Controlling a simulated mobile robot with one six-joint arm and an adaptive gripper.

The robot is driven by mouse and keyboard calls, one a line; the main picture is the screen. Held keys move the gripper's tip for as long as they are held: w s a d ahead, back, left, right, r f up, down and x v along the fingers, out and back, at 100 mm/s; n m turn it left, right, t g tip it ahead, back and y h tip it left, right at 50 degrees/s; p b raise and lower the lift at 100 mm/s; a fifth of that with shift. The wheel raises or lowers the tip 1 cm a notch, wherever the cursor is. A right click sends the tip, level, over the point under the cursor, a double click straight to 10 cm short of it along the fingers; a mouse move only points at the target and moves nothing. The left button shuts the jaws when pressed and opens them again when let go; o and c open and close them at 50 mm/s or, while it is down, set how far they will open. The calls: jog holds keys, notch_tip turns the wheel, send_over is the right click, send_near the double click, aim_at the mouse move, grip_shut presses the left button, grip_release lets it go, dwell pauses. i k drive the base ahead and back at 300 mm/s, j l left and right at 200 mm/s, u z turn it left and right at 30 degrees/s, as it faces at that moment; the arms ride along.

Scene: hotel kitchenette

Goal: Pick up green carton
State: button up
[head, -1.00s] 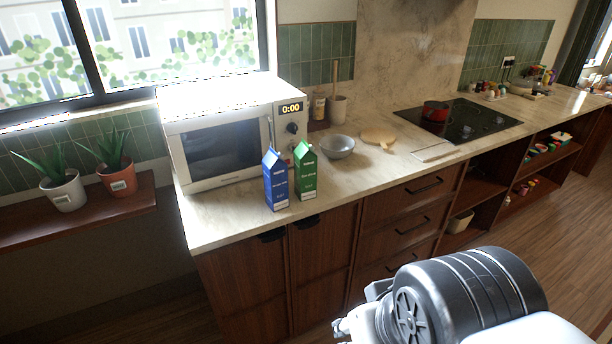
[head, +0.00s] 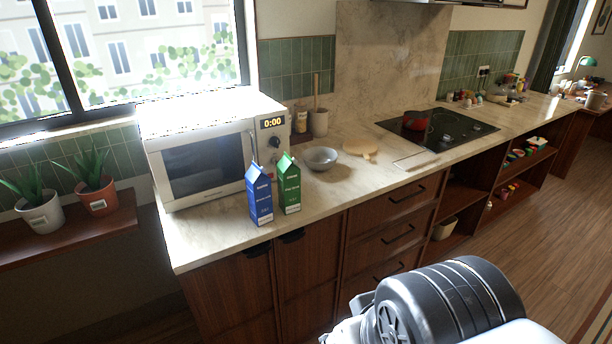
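The green carton (head: 289,186) stands upright on the counter, just right of and slightly behind a blue carton (head: 260,198). Both are near the counter's front edge, in front of the microwave. My arm shows at the lower right, low in front of the cabinets and well away from the cartons. Part of my gripper (head: 345,325) may show at the arm's left end, but its fingers cannot be made out.
The microwave (head: 205,165) stands behind the cartons. Counter left of the blue carton is clear.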

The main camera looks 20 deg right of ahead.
aim_at(288, 173)
jog(key=i+j+z, duration=0.45)
jog(key=j, duration=0.3)
jog(key=i+j+z, duration=0.25)
jog(key=i+j, duration=0.05)
jog(key=j, duration=0.1)
